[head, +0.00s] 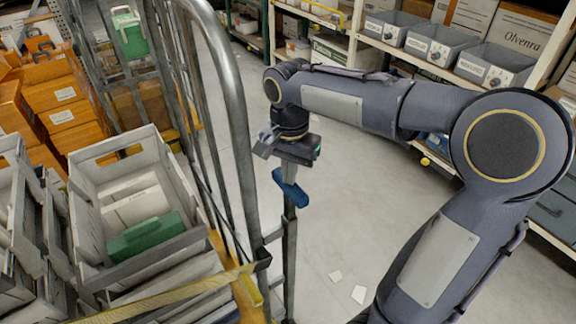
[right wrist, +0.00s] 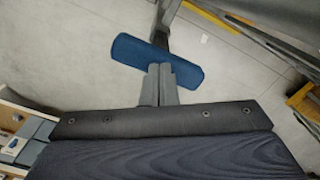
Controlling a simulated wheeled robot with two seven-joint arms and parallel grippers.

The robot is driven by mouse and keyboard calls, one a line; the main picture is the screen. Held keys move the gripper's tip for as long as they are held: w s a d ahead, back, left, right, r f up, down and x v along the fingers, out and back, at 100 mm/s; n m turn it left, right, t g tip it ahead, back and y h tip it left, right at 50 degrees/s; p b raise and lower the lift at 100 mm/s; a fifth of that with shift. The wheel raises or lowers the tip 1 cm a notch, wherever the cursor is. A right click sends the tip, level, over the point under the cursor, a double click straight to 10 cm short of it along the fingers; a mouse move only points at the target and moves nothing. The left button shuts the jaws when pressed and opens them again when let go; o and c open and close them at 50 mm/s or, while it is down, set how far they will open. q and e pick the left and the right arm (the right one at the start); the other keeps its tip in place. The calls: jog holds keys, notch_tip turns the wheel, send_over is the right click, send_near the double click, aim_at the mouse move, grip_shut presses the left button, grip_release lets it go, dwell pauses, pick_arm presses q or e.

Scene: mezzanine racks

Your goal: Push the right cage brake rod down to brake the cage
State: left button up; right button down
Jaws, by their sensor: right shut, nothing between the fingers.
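The cage (head: 240,110) is a grey tubular roll cage on the left of the head view. At its right corner stands a grey upright brake rod (head: 289,250) with a blue handle (head: 291,190) at its top. The blue handle also shows in the right wrist view (right wrist: 150,58), lying crosswise beyond the fingertips. My right gripper (head: 290,174) points down, shut and empty, with its fingertips (right wrist: 160,72) at the blue handle. I cannot tell whether they touch it. The fingers hide a small part of the handle. My left gripper is not in view.
Grey crates (head: 135,195) and orange boxes (head: 60,100) fill the left side, with a yellow strap (head: 165,295) across the cage. Shelving with grey bins (head: 440,45) stands at the back right. Between lies open grey floor with white paper scraps (head: 358,294).

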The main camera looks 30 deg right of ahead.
jog(key=shift+r+p, duration=3.35)
jog(key=shift+r, duration=0.1)
jog(key=shift+f, duration=0.1)
jog(key=s+a+f+n+t+y, duration=0.2)
jog(key=s+n, duration=0.2)
jog(key=s, duration=0.4)
jog(key=s+a+f+n+t+y, duration=0.1)
jog(key=s+a+n+t, duration=0.1)
jog(key=s+n, duration=0.3)
jog(key=s+t, duration=0.1)
jog(key=s, duration=0.3)
jog(key=shift+f+t+y, duration=0.3)
jog(key=shift+f+y, duration=0.1)
